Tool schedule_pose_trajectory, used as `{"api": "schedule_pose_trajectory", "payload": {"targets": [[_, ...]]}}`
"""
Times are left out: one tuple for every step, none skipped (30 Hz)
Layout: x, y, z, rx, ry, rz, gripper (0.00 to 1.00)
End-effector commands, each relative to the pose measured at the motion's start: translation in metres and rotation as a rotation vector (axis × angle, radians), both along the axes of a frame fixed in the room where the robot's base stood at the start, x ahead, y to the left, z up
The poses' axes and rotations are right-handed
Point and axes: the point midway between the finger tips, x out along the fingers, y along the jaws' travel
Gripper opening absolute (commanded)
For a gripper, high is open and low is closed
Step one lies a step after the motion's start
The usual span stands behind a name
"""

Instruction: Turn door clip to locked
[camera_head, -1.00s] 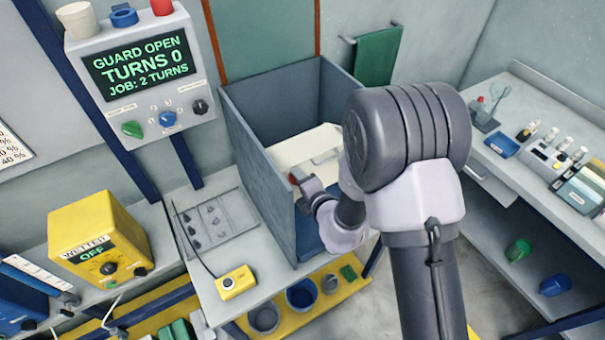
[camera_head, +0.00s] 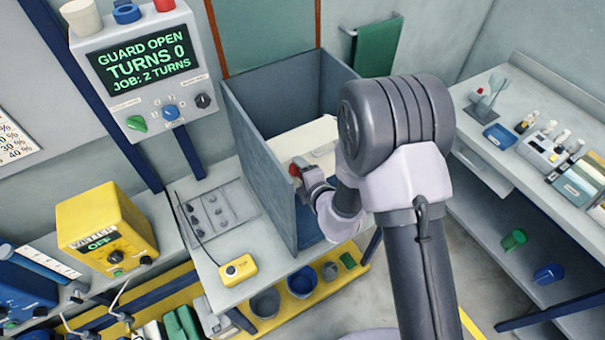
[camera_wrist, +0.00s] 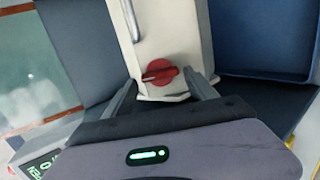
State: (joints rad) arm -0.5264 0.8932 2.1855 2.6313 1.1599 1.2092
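A red round knob with a raised grip bar, which looks like the door clip (camera_wrist: 160,72), sits at the near end of a white body (camera_wrist: 170,35) in the wrist view. It is partly visible in the head view (camera_head: 296,167), at the open front of a grey-blue booth (camera_head: 268,165). My gripper (camera_wrist: 161,82) is open, with one finger on each side of the knob. I cannot tell whether either finger touches it. In the head view my gripper (camera_head: 303,170) is beside the knob and partly hidden by my wrist. No locked marking is readable.
A display panel (camera_head: 145,65) at upper left reads "GUARD OPEN, TURNS 0, JOB: 2 TURNS". The booth's side wall stands close to my gripper's left. A yellow box (camera_head: 105,228) and a small yellow device (camera_head: 238,270) are at left. A shelf unit (camera_head: 520,190) stands at right.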

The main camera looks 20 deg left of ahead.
Motion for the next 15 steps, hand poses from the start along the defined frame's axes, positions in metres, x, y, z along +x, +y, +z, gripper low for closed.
{"api": "schedule_pose_trajectory", "payload": {"targets": [[0.0, 0.0, 0.0, 0.0, 0.0, 0.0, 0.76], [0.0, 0.0, 0.0, 0.0, 0.0, 0.0, 0.76], [0.0, 0.0, 0.0, -0.001, -0.001, 0.0, 0.76], [0.0, 0.0, 0.0, -0.001, -0.001, 0.0, 0.76], [0.0, 0.0, 0.0, -0.001, -0.001, 0.0, 0.76], [0.0, 0.0, 0.0, -0.001, -0.001, 0.0, 0.76], [0.0, 0.0, 0.0, -0.001, -0.001, 0.0, 0.76], [0.0, 0.0, 0.0, -0.001, -0.001, 0.0, 0.76], [0.0, 0.0, 0.0, -0.001, -0.001, 0.0, 0.76], [-0.001, -0.001, 0.0, -0.001, -0.001, 0.0, 0.76], [-0.002, -0.001, 0.001, -0.001, -0.001, 0.0, 0.76], [-0.004, -0.004, 0.004, 0.0, 0.0, 0.0, 0.76], [-0.007, -0.006, 0.006, 0.0, 0.0, 0.0, 0.76], [-0.01, -0.009, 0.009, -0.001, 0.001, 0.0, 0.76], [-0.017, -0.015, 0.014, -0.001, 0.0, 0.0, 0.76]]}}
